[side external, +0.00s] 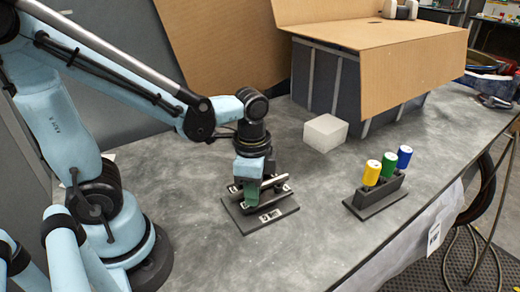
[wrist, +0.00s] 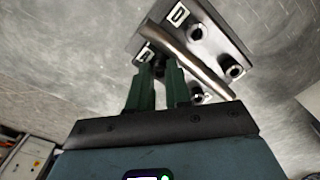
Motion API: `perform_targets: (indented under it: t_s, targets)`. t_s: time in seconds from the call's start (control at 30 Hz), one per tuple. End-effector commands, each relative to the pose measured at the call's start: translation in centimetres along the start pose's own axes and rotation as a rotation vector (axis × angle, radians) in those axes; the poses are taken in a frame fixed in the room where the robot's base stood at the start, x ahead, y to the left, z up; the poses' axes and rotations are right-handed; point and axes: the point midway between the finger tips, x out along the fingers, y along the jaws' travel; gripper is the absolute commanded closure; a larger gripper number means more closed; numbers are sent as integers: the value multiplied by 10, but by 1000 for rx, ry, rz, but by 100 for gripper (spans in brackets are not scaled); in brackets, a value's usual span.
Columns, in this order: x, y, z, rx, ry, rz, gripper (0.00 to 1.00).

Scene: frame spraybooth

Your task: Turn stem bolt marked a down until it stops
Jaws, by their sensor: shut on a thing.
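A dark base plate (side external: 240,220) lies flat on the grey bench and also shows in the wrist view (wrist: 212,12). My gripper (side external: 252,203) points down at the plate. In the wrist view its green fingers (wrist: 160,72) are shut on a dark stem bolt (wrist: 160,67) beside the tube. The fingers partly hide this bolt.
A dark rack (side external: 375,200) to the right holds a yellow can (side external: 371,173), a green can (side external: 388,164) and a blue can (side external: 404,156). A white block (side external: 325,132) stands behind, before the cardboard booth (side external: 400,65). Bench between plate and rack is clear.

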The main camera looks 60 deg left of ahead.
Motion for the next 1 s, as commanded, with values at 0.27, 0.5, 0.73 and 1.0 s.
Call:
perform_targets:
  t_s: [0.27,0.5,0.73,1.0]
  targets:
    - [0,0,0,204,1,-1,100]
    - [0,0,0,308,1,-1,100]
    - [0,0,0,349,1,-1,100]
    - [0,0,0,354,1,-1,100]
